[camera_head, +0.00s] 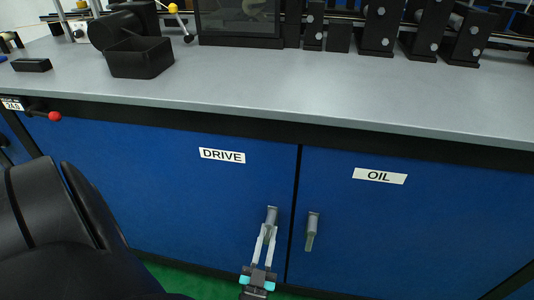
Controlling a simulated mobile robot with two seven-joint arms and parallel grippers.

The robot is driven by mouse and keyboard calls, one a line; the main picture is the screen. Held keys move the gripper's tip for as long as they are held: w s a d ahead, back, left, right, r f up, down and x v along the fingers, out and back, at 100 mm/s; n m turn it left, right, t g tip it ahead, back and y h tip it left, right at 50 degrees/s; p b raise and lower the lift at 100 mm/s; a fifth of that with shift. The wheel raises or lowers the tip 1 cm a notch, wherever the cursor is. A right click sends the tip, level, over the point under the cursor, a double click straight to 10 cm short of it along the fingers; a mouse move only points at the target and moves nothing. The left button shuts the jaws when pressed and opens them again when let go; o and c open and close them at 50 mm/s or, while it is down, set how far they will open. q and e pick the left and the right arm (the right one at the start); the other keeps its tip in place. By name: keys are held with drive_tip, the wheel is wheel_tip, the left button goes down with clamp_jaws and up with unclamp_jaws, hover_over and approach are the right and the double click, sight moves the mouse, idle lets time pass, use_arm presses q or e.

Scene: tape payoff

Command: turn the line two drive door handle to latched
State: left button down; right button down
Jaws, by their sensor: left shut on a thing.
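The blue drive door (190,196) carries a white DRIVE label (222,155). Its small grey handle (271,215) stands near the door's right edge, close to upright. My left gripper (268,232) reaches up from below and is shut on this handle, its fingers covering the handle's lower part. My right gripper is not in view.
The blue oil door (410,225) with an OIL label (380,176) and its own grey handle (312,231) is just to the right. A grey worktop (300,95) overhangs both doors. A red-knobbed lever (54,116) sticks out at the left.

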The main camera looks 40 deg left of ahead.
use_arm(q)
drive_tip(key=shift+w+d+n+y, duration=0.2)
drive_tip(key=shift+n+y, duration=0.2)
drive_tip(key=shift+n, duration=0.3)
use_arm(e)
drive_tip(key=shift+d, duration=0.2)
use_arm(q)
drive_tip(key=c, duration=0.8)
unclamp_jaws()
drive_tip(key=shift+g, duration=0.3)
